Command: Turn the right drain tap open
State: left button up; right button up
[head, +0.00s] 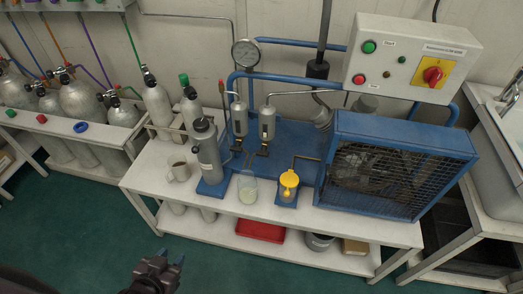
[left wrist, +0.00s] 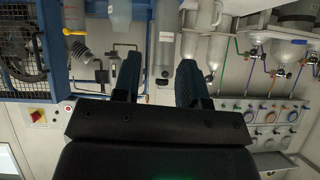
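The right drain tap (head: 263,150) is a small dark fitting under the right grey separator bottle (head: 267,124) on the blue panel in the head view. A similar left drain tap (head: 237,147) sits under the left separator bottle (head: 240,118). A clear jar (head: 247,188) with pale liquid stands below them. My left gripper (head: 170,257) is low in front of the bench, well away from the taps. Its fingers stand apart with nothing between them, as the left wrist view (left wrist: 158,82) also shows. I cannot make out the tap handle's position. My right gripper is out of view.
The white bench (head: 330,222) has a clear front strip.

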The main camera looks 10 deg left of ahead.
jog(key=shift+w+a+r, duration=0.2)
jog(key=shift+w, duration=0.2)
